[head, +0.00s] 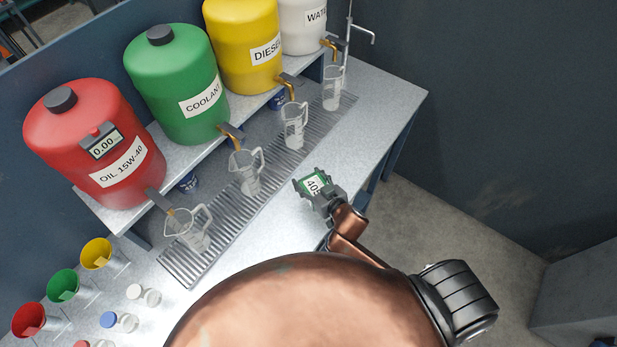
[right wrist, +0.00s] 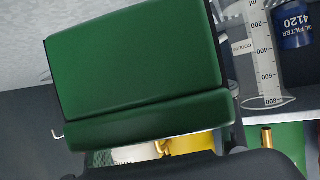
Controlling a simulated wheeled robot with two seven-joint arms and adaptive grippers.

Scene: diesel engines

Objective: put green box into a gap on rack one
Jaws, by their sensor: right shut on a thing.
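A green box (head: 313,182) with a white label reading "405" or similar is held in my right gripper (head: 318,190), above the front edge of the grey bench. The gripper is shut on it. In the right wrist view the green box (right wrist: 135,65) fills the middle, close to the camera. The gripper fingers are mostly hidden behind it in that view. My left gripper is not in view. No rack that I can identify as rack one shows in either view.
The bench (head: 395,95) carries red (head: 75,150), green (head: 170,85) and yellow (head: 240,45) tanks with taps. Several clear jugs stand on a slotted drain grate (head: 225,215). Coloured funnels (head: 63,285) and small caps sit at lower left. Open floor (head: 450,230) lies right of the bench.

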